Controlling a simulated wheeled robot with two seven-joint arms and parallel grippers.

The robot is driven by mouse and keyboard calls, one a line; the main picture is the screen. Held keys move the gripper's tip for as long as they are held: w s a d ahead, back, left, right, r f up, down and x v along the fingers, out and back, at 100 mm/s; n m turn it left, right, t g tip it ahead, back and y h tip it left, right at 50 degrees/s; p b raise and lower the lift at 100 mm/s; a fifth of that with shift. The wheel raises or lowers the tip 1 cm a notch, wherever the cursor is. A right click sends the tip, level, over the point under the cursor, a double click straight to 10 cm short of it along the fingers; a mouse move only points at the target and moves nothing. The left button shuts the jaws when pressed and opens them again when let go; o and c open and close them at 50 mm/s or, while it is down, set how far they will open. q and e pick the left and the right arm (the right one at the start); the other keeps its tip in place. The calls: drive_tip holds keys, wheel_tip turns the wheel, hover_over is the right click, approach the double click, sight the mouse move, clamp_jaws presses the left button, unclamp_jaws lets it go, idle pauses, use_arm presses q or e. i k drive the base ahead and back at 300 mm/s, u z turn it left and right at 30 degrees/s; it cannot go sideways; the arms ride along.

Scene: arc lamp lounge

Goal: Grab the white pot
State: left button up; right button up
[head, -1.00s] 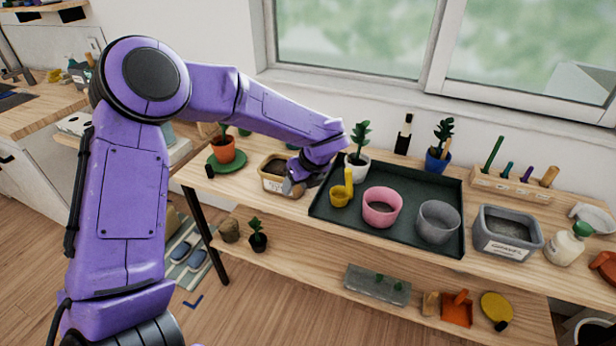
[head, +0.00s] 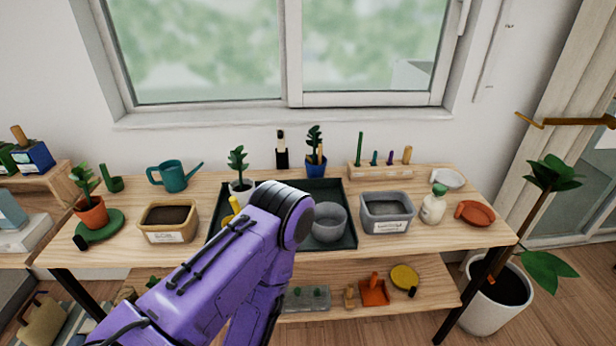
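A small white pot (head: 240,188) with a green leafy plant stands upright at the back left of the dark green tray (head: 344,243) on the bench in the head view. My purple arm rises from the lower left and bends in front of the tray, close below the pot in the picture. It covers the tray's front middle and most of a yellow scoop (head: 235,205). Neither of my grippers shows, so I cannot see whether they are open or shut. A larger white pot (head: 494,308) with a leafy plant stands on the floor at the right.
On the bench, a soil bin (head: 168,222) and teal watering can (head: 173,176) are left of the tray. A grey bin (head: 386,212), spray bottle (head: 433,205) and orange dish (head: 475,214) are right. A grey pot (head: 329,222) sits in the tray.

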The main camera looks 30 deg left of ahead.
sight(244, 187)
drive_tip(key=z, duration=1.65)
drive_tip(key=k, duration=1.25)
drive_tip(key=u, duration=1.65)
